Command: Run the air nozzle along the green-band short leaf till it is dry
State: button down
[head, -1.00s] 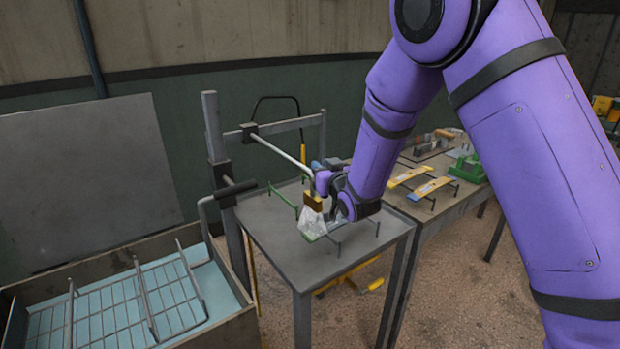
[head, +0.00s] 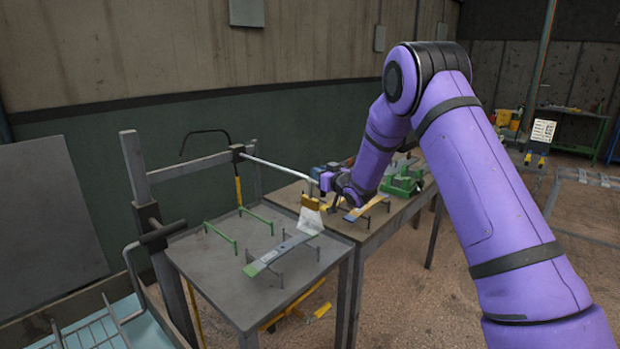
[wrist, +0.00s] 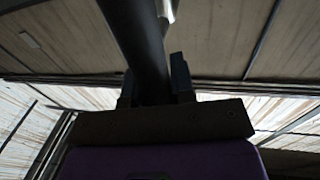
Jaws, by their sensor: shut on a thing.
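The short leaf (head: 278,254) with a green band (head: 256,268) near its front-left end lies across dark stands on the grey table. Its surface is blue-grey; I cannot tell how much is wet. My gripper (head: 327,183) is shut on the air nozzle (head: 312,202), a brass-coloured block at the end of a pale pipe. A pale see-through plume (head: 309,222) fans down from it over the leaf's far right end. The nozzle is above the leaf, not touching it. In the wrist view a dark tubular part (wrist: 138,50) sits between my fingers (wrist: 155,88).
A post (head: 136,165) with a crossbar carries the pipe. Empty green stands (head: 220,236) are on the table's left. A second table behind, right, bears a yellow leaf (head: 367,208) and a green fixture (head: 402,180). A bin with a wire rack (head: 95,325) is lower left.

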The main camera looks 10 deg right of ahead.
jog(key=shift+w+d, duration=0.15)
jog(key=shift+d, duration=0.1)
jog(key=c, duration=1)
grip_release()
jog(key=shift+o, duration=0.2)
jog(key=v, duration=1)
jog(key=shift+s, duration=0.4)
jog(key=shift+d, duration=0.1)
